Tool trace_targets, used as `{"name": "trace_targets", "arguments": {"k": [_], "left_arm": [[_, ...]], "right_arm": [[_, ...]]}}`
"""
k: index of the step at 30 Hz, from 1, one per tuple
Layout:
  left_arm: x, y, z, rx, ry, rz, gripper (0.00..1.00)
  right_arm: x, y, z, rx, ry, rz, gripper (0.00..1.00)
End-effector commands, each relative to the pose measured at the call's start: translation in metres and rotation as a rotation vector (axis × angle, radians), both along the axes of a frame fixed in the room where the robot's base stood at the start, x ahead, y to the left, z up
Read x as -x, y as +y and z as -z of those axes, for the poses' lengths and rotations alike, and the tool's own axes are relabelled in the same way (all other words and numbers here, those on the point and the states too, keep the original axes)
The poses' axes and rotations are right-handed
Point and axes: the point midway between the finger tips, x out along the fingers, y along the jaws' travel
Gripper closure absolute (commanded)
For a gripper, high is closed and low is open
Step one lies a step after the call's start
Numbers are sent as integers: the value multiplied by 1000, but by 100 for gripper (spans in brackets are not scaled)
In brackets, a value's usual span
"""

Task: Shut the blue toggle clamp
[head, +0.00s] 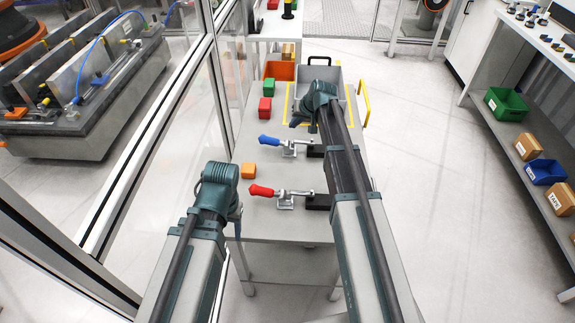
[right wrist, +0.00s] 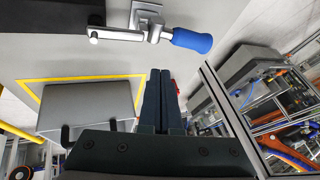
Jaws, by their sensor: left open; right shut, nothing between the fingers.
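The blue toggle clamp (head: 290,149) stands on the grey table, its blue handle (head: 265,141) pointing left and its metal bar reaching right towards a black block. In the right wrist view the blue handle (right wrist: 192,40) and the metal clamp body (right wrist: 148,22) lie ahead of the fingertips. My right gripper (right wrist: 163,74) is shut and empty, apart from the clamp; in the head view it is just beyond the clamp, largely hidden by its wrist. My left gripper (head: 238,225) is open at the table's near left edge, mostly hidden by its wrist and away from the blue clamp.
A red-handled clamp (head: 284,195) stands nearer me, with an orange block (head: 248,171) between the clamps at the left. Red (head: 265,107) and green (head: 268,86) blocks, an orange bin (head: 279,70) and a grey bin (head: 345,88) are farther back. A glass partition runs along the left.

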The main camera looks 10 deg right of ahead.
Motion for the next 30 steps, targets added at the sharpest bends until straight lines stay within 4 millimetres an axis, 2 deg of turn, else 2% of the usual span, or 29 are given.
{"name": "trace_targets", "arguments": {"k": [1, 4, 6, 10, 11, 12, 26, 30], "left_arm": [[0, 0, 11, 0, 0, 0, 43], [0, 0, 23, 0, 0, 0, 43], [0, 0, 16, 0, 0, 0, 43], [0, 0, 15, 0, 0, 0, 43], [0, 0, 12, 0, 0, 0, 43], [0, 0, -2, 0, 0, 0, 43], [0, 0, -72, 0, 0, 0, 43], [0, 0, -69, 0, 0, 0, 43]], "right_arm": [[3, -8, 7, -41, -11, 6, 100], [5, -17, 11, -124, -38, 5, 100], [8, -29, 4, -126, -39, 4, 100], [15, -53, 4, -123, -38, 3, 100], [17, -57, 0, -124, -38, 3, 100], [23, -57, -14, -123, -37, 2, 100], [65, -87, -84, -123, -36, 2, 100], [78, -61, -76, -104, -2, -36, 100]]}}
